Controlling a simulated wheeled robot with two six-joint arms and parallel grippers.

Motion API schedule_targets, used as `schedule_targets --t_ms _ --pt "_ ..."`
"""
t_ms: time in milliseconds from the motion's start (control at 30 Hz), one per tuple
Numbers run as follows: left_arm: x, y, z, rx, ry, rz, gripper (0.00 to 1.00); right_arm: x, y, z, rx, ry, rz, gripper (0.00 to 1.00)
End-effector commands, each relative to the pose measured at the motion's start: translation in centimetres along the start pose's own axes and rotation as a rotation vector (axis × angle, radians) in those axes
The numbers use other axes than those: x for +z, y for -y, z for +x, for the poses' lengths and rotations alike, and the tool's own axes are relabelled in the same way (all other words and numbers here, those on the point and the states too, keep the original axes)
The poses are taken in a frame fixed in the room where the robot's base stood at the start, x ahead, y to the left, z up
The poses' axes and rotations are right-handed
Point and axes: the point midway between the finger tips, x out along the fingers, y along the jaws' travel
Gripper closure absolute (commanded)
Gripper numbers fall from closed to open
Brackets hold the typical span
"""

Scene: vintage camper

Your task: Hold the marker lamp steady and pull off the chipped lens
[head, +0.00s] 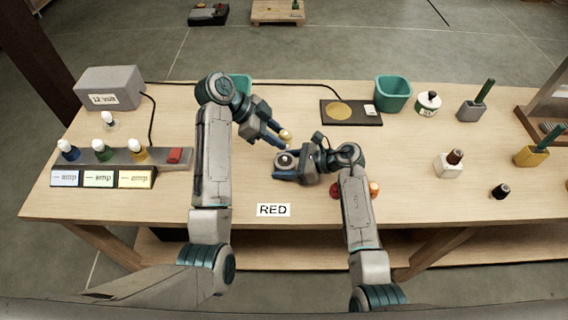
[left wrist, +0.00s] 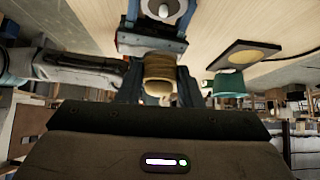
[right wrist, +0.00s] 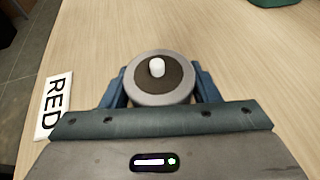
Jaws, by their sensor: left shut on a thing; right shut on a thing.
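The marker lamp base (right wrist: 160,90) is a grey disc with a dark centre and a bare white bulb. My right gripper (head: 286,168) is shut on its sides, low over the table; the base also shows at the top of the left wrist view (left wrist: 164,10). The lens (left wrist: 158,76) is a small yellow-tan cup, also visible in the head view (head: 286,134). My left gripper (head: 278,137) is shut on it, apart from the lamp base and behind it in the head view. Any chip on the lens is too small to tell.
A RED label (head: 273,210) lies in front. Red (head: 335,190) and orange (head: 374,189) items sit beside my right forearm. A lamp rack (head: 175,158) and grey box (head: 110,88) stand left. A black pad (head: 352,118) and teal bin (head: 393,94) are behind; bottles stand right.

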Motion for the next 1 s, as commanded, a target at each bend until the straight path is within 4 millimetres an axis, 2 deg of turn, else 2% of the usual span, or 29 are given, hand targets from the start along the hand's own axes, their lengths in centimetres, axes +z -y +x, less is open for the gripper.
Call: schedule_targets --t_ms 167,200,300,333,667,767,1000 --pt "0.0 0.0 0.0 0.0 0.0 0.0 0.96 -0.1 0.0 0.0 0.0 -0.001 0.001 0.75" --pt "0.0 0.0 0.0 0.0 0.0 0.0 0.96 -0.1 0.0 0.0 0.0 -0.001 0.001 0.41" --pt "0.0 0.0 0.0 0.0 0.0 0.0 0.96 -0.1 0.0 0.0 0.0 -0.001 0.001 0.21" --pt "0.0 0.0 0.0 0.0 0.0 0.0 0.96 -0.1 0.0 0.0 0.0 -0.001 0.0 0.19" --pt "0.0 0.0 0.0 0.0 0.0 0.0 0.96 -0.1 0.0 -0.4 -0.001 -0.001 0.0 0.19" --pt "0.0 0.0 0.0 0.0 0.0 0.0 0.96 -0.2 0.1 -1.5 -0.003 -0.003 -0.001 0.19" --pt "0.0 0.0 0.0 0.0 -0.001 0.0 0.96 -0.2 0.0 -6.6 -0.001 -0.005 -0.002 0.19"
